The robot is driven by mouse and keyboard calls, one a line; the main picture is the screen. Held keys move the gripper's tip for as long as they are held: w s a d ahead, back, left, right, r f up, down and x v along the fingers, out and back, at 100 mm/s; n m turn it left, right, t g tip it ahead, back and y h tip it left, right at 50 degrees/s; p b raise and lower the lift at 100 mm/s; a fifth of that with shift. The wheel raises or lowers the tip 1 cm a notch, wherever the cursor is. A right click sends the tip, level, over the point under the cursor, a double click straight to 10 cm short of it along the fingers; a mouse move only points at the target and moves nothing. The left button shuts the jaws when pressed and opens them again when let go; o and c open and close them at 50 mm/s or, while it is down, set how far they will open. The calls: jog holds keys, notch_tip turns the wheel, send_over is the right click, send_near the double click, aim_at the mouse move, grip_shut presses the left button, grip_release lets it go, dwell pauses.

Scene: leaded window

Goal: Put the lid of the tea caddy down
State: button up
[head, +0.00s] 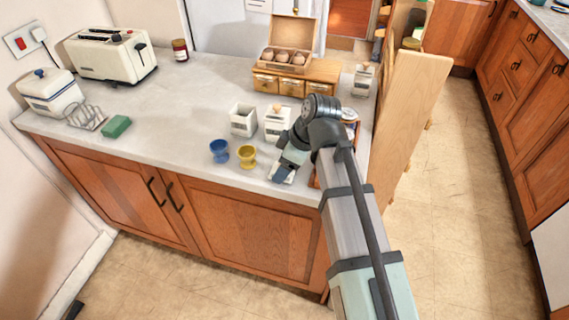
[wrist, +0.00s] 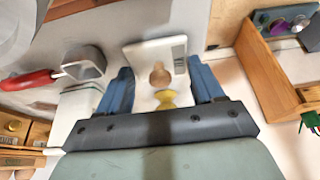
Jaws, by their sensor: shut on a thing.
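The lid (wrist: 142,54) is a pale, flat square with a round wooden knob and a dark-striped patch at one side. In the wrist view it lies between the two blue fingers of my gripper (wrist: 161,78), which is shut on it; the exact contact is hard to see. In the head view my gripper (head: 282,174) is low over the counter's front edge, and a pale edge of the lid shows under it. An open white caddy (head: 243,123) without a lid stands left of my arm. A similar caddy (head: 275,126) with a knobbed lid stands beside it.
Blue (head: 219,151) and yellow (head: 246,157) egg cups stand left of my gripper. Small wooden drawers (head: 265,84) are behind. A wooden tray (wrist: 262,75) and a red-handled scoop (wrist: 30,80) are nearby. The counter (head: 175,120) is clear towards the left middle.

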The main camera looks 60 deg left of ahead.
jog(key=shift+f, duration=0.1)
jog(key=o, duration=1)
jog(key=v, duration=1.2)
